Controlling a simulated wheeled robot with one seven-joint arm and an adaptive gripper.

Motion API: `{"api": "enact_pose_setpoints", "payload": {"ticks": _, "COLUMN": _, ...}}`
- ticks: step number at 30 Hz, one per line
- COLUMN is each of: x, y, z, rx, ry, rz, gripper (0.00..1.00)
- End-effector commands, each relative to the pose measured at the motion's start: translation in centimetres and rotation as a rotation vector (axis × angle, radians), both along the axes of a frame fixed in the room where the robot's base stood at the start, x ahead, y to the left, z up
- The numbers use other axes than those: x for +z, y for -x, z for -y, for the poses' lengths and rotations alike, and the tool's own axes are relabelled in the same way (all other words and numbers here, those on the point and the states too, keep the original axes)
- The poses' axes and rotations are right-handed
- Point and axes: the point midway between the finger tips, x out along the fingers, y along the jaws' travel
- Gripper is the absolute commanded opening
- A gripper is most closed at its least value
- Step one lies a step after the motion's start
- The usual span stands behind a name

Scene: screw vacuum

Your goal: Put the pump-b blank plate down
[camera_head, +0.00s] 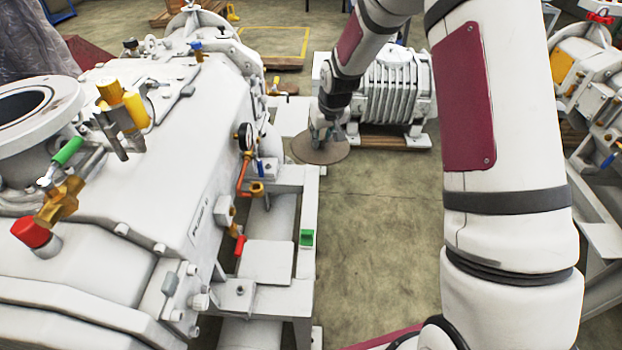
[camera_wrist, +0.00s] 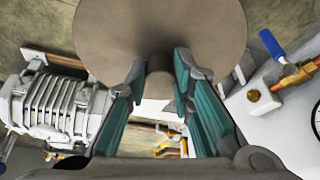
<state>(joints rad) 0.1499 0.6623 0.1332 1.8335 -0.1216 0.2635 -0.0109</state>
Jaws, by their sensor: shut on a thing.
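The pump-b blank plate (camera_head: 325,151) is a round brownish disc, held roughly level beside the white pump frame in the head view. In the wrist view the plate (camera_wrist: 160,30) fills the top middle, with a short round knob between the finger pads. My gripper (camera_head: 327,134) is above the plate and shut on that knob. In the wrist view the teal-padded fingers of my gripper (camera_wrist: 159,85) sit on either side of the knob. Whether the plate touches anything below cannot be told.
A large white vacuum pump (camera_head: 150,180) with valves and a gauge fills the left. A ribbed motor (camera_head: 390,88) stands behind the plate. Concrete floor (camera_head: 378,220) is clear to the right.

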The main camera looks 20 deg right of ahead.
Motion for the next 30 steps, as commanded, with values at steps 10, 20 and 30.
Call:
{"api": "enact_pose_setpoints", "payload": {"ticks": 10, "x": -7.6, "y": -2.7, "z": -1.2, "rx": 0.011, "ry": 0.003, "rz": 0.004, "gripper": 0.0}}
{"api": "enact_pose_setpoints", "payload": {"ticks": 20, "x": -11.0, "y": -3.6, "z": -2.0, "rx": 0.016, "ry": 0.005, "rz": 0.004, "gripper": 0.0}}
{"api": "enact_pose_setpoints", "payload": {"ticks": 30, "x": -14.9, "y": -3.6, "z": -2.0, "rx": 0.016, "ry": 0.005, "rz": 0.002, "gripper": 0.0}}
